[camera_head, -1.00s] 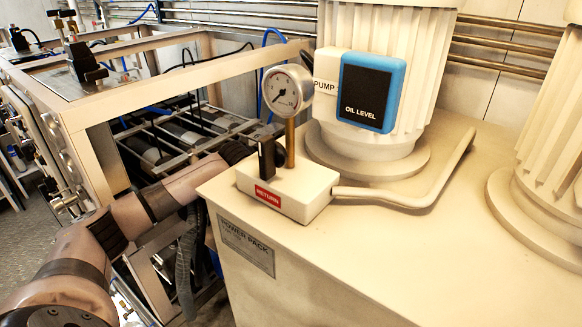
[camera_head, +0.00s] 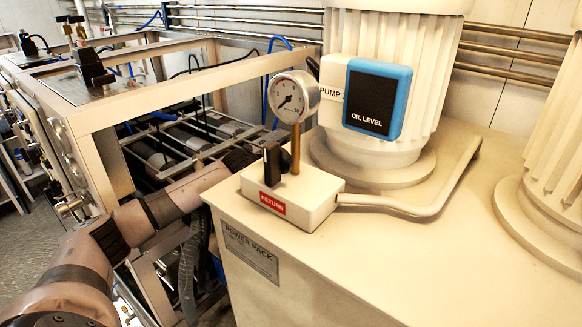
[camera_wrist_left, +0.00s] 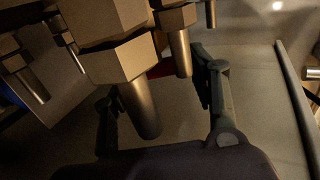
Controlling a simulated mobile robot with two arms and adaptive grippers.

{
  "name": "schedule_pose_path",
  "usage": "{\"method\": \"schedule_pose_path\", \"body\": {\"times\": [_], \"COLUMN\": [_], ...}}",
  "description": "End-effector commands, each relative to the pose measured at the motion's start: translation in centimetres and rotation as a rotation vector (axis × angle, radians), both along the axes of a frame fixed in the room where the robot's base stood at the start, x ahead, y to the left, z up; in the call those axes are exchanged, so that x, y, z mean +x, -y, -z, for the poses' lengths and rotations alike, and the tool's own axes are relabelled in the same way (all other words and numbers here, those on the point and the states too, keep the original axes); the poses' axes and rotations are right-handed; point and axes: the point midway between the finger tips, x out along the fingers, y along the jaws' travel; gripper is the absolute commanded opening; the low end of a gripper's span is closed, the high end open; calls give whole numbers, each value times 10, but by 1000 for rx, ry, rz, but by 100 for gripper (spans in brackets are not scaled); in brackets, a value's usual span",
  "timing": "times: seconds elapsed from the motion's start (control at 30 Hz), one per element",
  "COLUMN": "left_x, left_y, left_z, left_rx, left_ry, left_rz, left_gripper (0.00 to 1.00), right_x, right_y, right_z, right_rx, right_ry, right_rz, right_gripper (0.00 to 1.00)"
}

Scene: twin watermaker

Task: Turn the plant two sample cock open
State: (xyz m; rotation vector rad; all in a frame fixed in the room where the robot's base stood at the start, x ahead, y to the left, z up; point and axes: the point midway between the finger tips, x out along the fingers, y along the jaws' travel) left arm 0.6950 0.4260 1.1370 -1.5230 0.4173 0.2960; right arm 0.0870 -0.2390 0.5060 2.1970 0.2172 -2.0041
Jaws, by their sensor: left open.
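Which fitting is the plant two sample cock I cannot tell. In the left wrist view, large hexagonal metal fittings (camera_wrist_left: 108,55) with round stubs hang close in front. My left gripper (camera_wrist_left: 157,88) is open, one finger on each side of the nearest round stub (camera_wrist_left: 140,108); contact cannot be told. In the head view my left arm comes in from the lower left and passes behind the power pack, so its gripper is hidden there. A black-handled fitting (camera_head: 90,66) stands on top of the frame at left. My right gripper is not in view.
The power pack (camera_head: 350,250) fills the right, carrying a return block (camera_head: 315,208), a gauge (camera_head: 294,97), an oil level panel (camera_head: 377,98) and a bent pipe (camera_head: 430,205). The open metal frame (camera_head: 175,100) with pipes inside stands at left. Floor shows at far left.

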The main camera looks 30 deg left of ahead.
Motion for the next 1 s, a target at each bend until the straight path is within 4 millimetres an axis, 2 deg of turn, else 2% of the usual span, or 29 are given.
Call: {"method": "schedule_pose_path", "body": {"times": [0.17, 0.4, 0.6, 0.8, 1.0], "left_x": [-16, -62, -90, -104, -107], "left_y": [-3, -7, -10, -9, -8], "left_z": [-8, -29, -42, -50, -52], "left_rx": [5, 9, 7, 3, 1], "left_ry": [0, -3, -3, -2, -1], "left_rz": [-1, 0, -2, -1, 0], "left_gripper": [53, 53, 53, 53, 53], "right_x": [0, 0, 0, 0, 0], "right_y": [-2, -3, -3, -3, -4], "right_z": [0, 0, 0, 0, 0], "right_rx": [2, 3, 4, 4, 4], "right_ry": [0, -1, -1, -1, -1], "right_rz": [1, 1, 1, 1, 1], "right_gripper": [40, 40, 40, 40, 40]}}
